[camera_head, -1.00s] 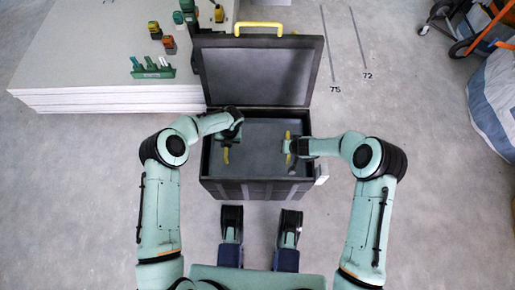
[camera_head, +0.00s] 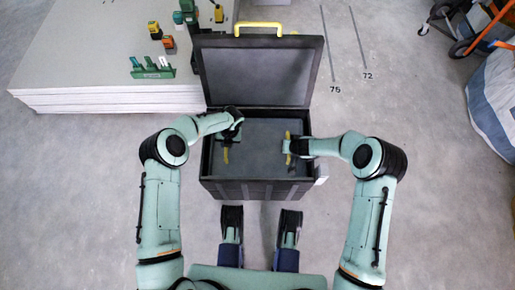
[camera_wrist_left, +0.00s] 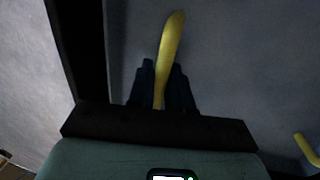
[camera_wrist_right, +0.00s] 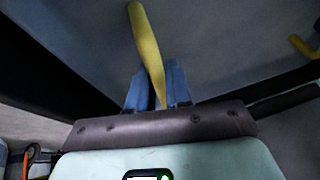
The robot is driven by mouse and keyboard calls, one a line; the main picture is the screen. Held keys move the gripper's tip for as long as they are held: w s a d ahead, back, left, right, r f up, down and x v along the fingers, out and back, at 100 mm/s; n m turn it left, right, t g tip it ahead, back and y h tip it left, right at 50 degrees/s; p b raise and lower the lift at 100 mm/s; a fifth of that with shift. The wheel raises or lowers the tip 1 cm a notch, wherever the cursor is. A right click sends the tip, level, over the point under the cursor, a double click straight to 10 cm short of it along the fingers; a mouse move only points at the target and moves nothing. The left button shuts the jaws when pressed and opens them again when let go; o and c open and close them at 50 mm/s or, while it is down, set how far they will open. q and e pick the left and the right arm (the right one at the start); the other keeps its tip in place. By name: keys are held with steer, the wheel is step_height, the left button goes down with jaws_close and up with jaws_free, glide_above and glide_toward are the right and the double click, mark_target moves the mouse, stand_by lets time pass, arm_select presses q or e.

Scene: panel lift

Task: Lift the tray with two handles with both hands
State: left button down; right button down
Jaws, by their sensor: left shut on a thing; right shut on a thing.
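The grey tray (camera_head: 262,150) sits inside the open black box (camera_head: 256,189), with a yellow handle near each side. My left gripper (camera_head: 226,138) is shut on the left yellow handle (camera_head: 227,155). In the left wrist view the handle (camera_wrist_left: 170,45) stands between the fingers (camera_wrist_left: 161,88). My right gripper (camera_head: 290,146) is shut on the right yellow handle (camera_head: 288,160). In the right wrist view that handle (camera_wrist_right: 146,40) runs between the fingers (camera_wrist_right: 157,88). The grippers and wrists hide parts of both handles.
The box's lid (camera_head: 257,75) stands open at the back, with a yellow carry handle (camera_head: 258,28). A stack of white panels (camera_head: 90,60) with tools on it is at the left. A pale bag (camera_head: 493,105) lies at the right. The floor right of the box is clear.

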arm_select(q)
steer(key=shift+r, duration=0.2)
arm_select(e)
steer(key=shift+r, duration=0.2)
